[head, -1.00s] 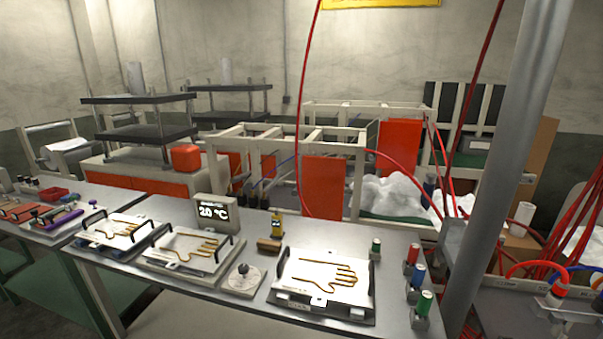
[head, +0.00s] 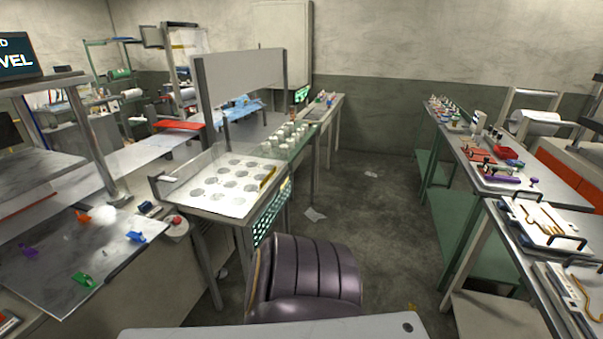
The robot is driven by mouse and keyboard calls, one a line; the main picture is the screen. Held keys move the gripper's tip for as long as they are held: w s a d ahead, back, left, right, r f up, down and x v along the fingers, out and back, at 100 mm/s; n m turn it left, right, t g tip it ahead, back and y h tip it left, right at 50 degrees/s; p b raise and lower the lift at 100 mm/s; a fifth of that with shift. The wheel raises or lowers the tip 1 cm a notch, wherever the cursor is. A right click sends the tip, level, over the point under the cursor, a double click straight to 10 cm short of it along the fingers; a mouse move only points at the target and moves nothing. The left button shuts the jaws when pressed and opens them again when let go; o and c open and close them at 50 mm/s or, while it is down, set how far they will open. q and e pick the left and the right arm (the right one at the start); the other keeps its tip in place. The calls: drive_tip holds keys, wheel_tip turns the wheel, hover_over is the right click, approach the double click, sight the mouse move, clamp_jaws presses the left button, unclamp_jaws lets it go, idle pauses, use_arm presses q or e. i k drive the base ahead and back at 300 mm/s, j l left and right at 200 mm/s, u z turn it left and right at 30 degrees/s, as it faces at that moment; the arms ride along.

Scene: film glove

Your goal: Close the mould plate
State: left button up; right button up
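Two mould plates with golden hand-shaped outlines lie on the metal bench at the right. The farther mould plate (head: 536,222) has black handles and lies flat. The nearer mould plate (head: 588,290) is cut off by the right edge of the head view. I cannot tell from here whether either is a lid or a base. Neither of my grippers is in view.
A table with round discs (head: 222,190) stands left of the aisle. The grey floor (head: 385,215) between the benches is mostly clear, with scraps of paper.

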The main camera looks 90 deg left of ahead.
sight(99, 247)
drive_tip(key=u, duration=1.6)
drive_tip(key=l+u, duration=0.1)
drive_tip(key=u, duration=1.5)
drive_tip(key=k+j+u, duration=0.1)
drive_tip(key=u, duration=0.95)
